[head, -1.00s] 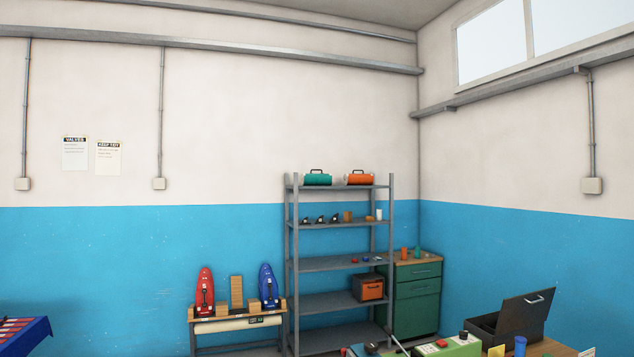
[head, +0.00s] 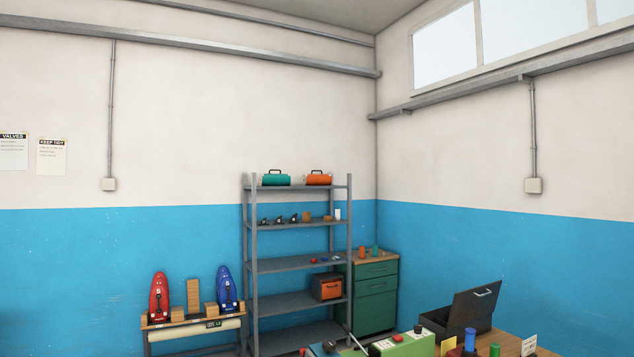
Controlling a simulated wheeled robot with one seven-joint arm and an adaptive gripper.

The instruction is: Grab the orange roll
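The orange roll (head: 318,178) lies on the top board of the grey metal shelf (head: 300,188), toward its right side, with a dark carry handle on top. A similar green roll (head: 276,178) lies to its left on the same board, a small gap apart. My gripper is not in view, so whether it is open or shut does not show.
A low stand (head: 190,324) with a red and a blue board stands left of the shelf. A green drawer cabinet (head: 375,297) stands right of it. A workbench (head: 512,345) with an open dark toolbox (head: 455,318) and a green device (head: 403,345) fills the lower right.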

